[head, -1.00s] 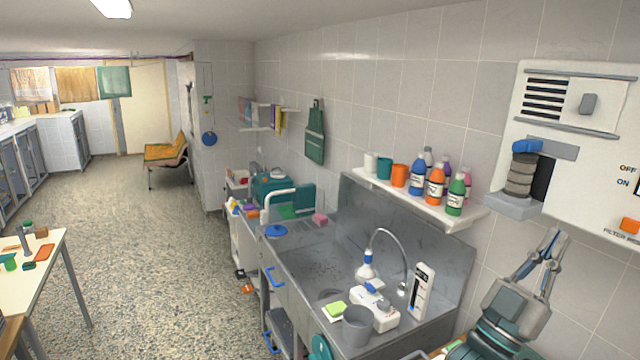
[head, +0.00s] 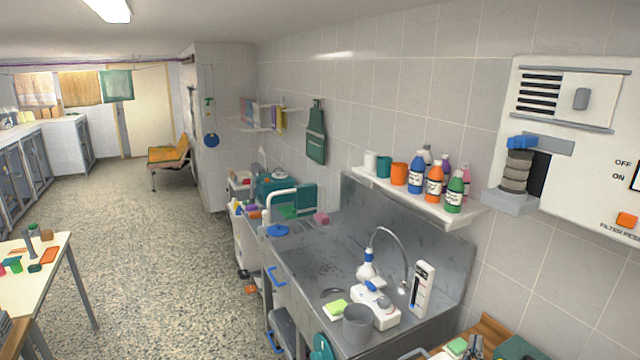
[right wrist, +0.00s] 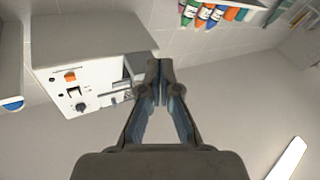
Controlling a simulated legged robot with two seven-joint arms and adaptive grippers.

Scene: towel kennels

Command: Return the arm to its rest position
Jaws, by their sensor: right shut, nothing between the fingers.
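My right gripper (head: 475,345) shows only as grey fingertips at the bottom edge of the head view, low over the wooden surface right of the sink. The rest of my right arm is mostly out of that view. In the right wrist view, the gripper (right wrist: 161,68) has its two fingers together at the tips, with nothing between them. The wall unit (right wrist: 82,82) shows behind the fingers there, apart from them as far as I can tell. My left gripper is not in view.
The steel sink (head: 315,262) holds a grey cup (head: 357,326) and a white device (head: 377,308). A wall shelf (head: 420,200) carries several bottles and cups. The white wall unit (head: 590,140) is at upper right. A table (head: 58,262) stands at left; the floor between is mostly clear.

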